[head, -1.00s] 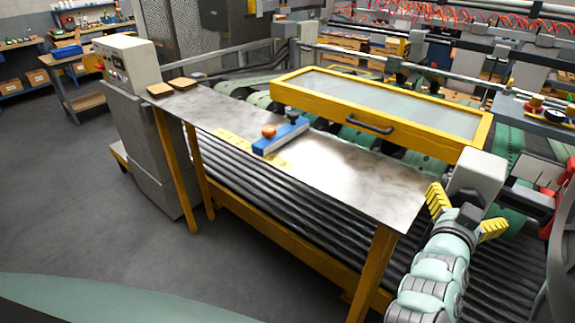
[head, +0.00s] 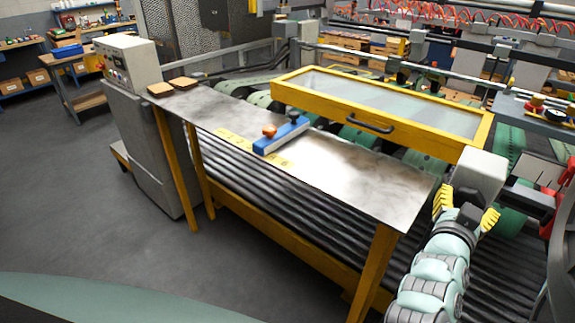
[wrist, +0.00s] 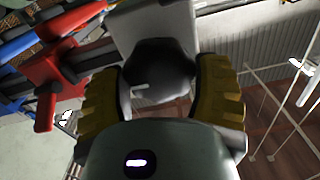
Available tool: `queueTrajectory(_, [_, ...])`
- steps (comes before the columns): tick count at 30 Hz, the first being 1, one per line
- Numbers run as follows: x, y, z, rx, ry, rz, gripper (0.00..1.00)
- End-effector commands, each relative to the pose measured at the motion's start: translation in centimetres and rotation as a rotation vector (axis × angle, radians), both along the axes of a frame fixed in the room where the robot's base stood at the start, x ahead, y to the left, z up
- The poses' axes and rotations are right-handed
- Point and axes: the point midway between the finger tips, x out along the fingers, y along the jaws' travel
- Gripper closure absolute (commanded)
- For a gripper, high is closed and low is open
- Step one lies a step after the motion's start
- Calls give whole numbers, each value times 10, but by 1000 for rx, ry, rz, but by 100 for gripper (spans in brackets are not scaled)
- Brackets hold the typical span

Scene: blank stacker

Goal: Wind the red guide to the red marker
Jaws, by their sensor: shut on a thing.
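My gripper (head: 466,208) is at the right of the head view, its yellow fingers closed around a dark knob on the front of a light grey box (head: 480,168). In the wrist view the black knob (wrist: 158,72) sits between the two yellow fingers, with the grey box (wrist: 150,28) behind it. A red part (head: 556,208) stands right of the box, partly cut off by the frame edge. Red parts (wrist: 55,85) also show at the left of the wrist view; I cannot tell which is the red guide. I cannot make out the red marker.
A metal table (head: 340,178) left of my gripper carries a blue block (head: 280,138) with an orange knob. A yellow-framed clear cover (head: 380,100) stands behind it. Dark rollers (head: 290,212) run below. Blue bars (wrist: 30,40) show in the wrist view.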

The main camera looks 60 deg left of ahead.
Motion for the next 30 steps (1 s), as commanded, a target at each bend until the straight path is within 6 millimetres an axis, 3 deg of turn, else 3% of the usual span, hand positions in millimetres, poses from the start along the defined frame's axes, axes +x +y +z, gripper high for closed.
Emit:
queueTrajectory(11, [-1, 2, -2, -107, -32, 4, 70])
queueTrajectory(30, [-1, 3, -2, -609, -180, 4, 70])
